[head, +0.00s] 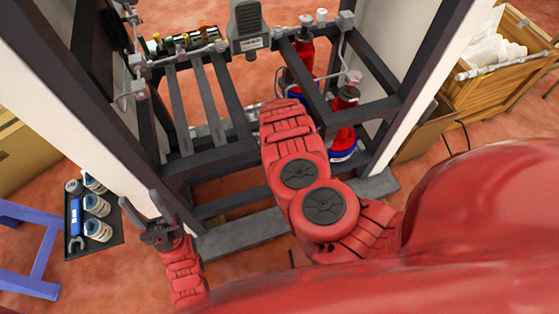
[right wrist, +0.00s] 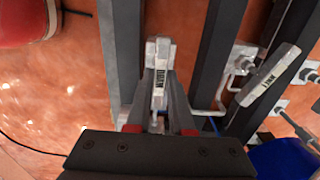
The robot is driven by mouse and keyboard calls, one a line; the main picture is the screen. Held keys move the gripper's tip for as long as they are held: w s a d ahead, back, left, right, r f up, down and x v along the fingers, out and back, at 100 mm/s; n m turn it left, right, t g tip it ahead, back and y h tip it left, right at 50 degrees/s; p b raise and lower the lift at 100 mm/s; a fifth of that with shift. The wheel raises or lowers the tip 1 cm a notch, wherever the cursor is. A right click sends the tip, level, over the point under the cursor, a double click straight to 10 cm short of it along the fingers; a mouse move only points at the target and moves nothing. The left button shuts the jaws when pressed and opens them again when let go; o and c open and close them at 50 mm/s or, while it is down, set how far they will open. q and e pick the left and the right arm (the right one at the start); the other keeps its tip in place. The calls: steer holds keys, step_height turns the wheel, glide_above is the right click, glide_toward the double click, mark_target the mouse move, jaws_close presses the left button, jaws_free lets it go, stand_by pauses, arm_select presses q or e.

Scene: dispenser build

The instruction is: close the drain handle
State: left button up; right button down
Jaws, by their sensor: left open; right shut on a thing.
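In the right wrist view, a light grey lever handle (right wrist: 158,88) with a dark printed label, which looks like DRAIN, lies lengthwise between the fingers of my right gripper (right wrist: 160,74). The fingers are shut on it. The handle points along the nearby dark frame bar. In the head view my red right arm reaches into the dark frame (head: 225,155), and its gripper and the handle are hidden behind the forearm. My left gripper (head: 149,212) is open and empty, low in front of the frame's left post.
A second labelled grey handle (right wrist: 270,76) sits right of the held one, beside pipes. A grey device (head: 248,28) is at the frame's top. Red bottles (head: 343,137) stand inside. A tool mat (head: 72,247) and blue stand (head: 36,250) are left; a wooden crate (head: 498,78) is right.

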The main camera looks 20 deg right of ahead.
stand_by(0.3)
steer(key=c, duration=0.8)
jaws_free()
steer(key=shift+r, duration=0.15)
step_height(320, 180, up, 4)
steer(key=shift+a+p, duration=0.15)
steer(key=shift+p, duration=0.75)
steer(key=s+a+p, duration=0.4)
steer(key=s+p, duration=0.4)
steer(key=s, duration=0.7)
steer(key=shift+s+r, duration=0.15)
steer(key=shift+r, duration=0.2)
